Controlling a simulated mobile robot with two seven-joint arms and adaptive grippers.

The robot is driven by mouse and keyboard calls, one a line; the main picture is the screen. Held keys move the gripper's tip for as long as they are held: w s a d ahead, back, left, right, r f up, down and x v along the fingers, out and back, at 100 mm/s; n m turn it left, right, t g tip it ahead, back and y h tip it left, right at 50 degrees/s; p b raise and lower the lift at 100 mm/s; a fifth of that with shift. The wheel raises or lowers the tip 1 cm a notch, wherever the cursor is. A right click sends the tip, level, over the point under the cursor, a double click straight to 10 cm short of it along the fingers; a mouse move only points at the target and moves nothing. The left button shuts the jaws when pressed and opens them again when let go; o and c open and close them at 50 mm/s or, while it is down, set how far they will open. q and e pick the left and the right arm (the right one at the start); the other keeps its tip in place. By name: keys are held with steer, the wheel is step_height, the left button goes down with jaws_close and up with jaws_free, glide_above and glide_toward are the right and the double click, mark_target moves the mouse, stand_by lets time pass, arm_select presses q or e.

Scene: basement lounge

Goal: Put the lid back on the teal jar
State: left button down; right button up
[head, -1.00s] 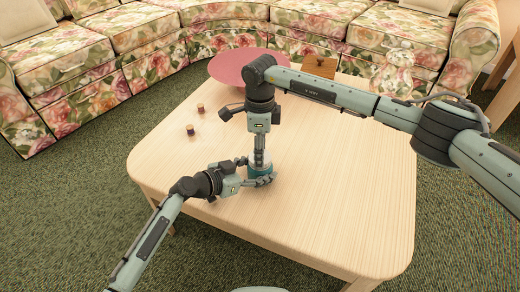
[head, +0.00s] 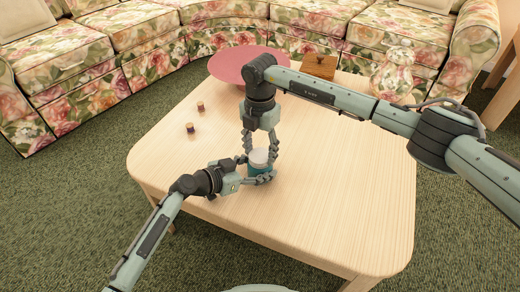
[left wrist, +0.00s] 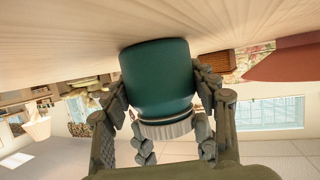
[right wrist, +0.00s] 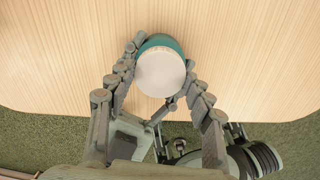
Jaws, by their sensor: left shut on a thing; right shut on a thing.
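The teal jar (head: 260,170) stands upright on the pale wooden table near its front left part. Its white lid (head: 259,156) sits on top of the jar. The ribbed lid edge shows against the jar in the left wrist view (left wrist: 167,129), where the picture is upside down. My left gripper (head: 258,174) is shut on the jar's body from the side. My right gripper (head: 260,164) points down from above, with a finger on either side of the lid, shut on it. The lid's white top shows between those fingers in the right wrist view (right wrist: 160,73). I cannot tell how tight the lid is.
A floral sofa (head: 160,57) curves behind. The table's right half (head: 350,180) is clear.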

steer(key=m, duration=1.1)
steer(key=shift+m, duration=0.4)
steer(key=o, duration=0.8)
steer(key=shift+c, duration=0.2)
step_height(320, 180, up, 12)
